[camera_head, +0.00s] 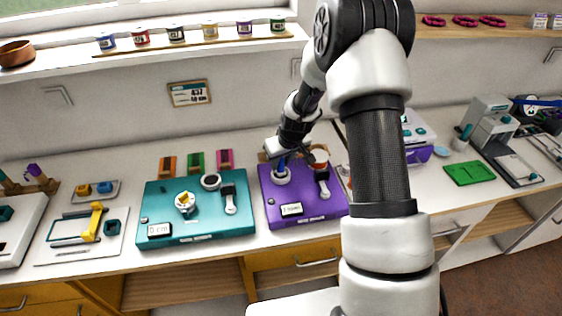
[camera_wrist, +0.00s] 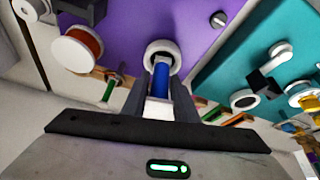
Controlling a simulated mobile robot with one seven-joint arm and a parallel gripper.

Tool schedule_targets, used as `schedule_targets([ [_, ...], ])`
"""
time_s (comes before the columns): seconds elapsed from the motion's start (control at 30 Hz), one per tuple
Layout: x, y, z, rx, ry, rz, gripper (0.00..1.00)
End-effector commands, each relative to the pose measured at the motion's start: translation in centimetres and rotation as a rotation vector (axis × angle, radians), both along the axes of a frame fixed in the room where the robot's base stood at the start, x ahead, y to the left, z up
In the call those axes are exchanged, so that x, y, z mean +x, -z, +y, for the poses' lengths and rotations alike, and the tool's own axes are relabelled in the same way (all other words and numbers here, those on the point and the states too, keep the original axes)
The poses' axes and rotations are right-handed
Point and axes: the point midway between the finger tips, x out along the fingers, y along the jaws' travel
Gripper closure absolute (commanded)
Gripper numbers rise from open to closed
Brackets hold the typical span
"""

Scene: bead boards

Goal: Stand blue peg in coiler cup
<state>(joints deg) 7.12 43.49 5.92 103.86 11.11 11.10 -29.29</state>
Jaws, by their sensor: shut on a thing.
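My gripper (camera_head: 287,153) is above the back left of the purple board (camera_head: 277,214). It is shut on the blue peg (camera_wrist: 161,78), which also shows in the head view (camera_head: 281,164). The peg points toward a white round cup (camera_wrist: 150,50) on the purple board. This cup shows under my gripper in the head view (camera_head: 282,179). The peg's far end overlaps the cup's dark opening in the wrist view. I cannot tell whether the end is inside or just above it. No label names the coiler cup.
The teal board (camera_head: 160,218) is to the left, with round holders and a lever. Orange, green (camera_head: 196,161) and pink blocks lie behind the boards. A green tray (camera_head: 469,173) is at right.

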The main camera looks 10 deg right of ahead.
Motion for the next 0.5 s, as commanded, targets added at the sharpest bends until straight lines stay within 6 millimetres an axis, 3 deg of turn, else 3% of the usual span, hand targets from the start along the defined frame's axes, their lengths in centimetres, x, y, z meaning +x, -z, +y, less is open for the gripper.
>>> schedule_targets([
  [0.5, 0.01, 0.43, 0.00, 0.000, 0.000, 0.000, 0.97],
])
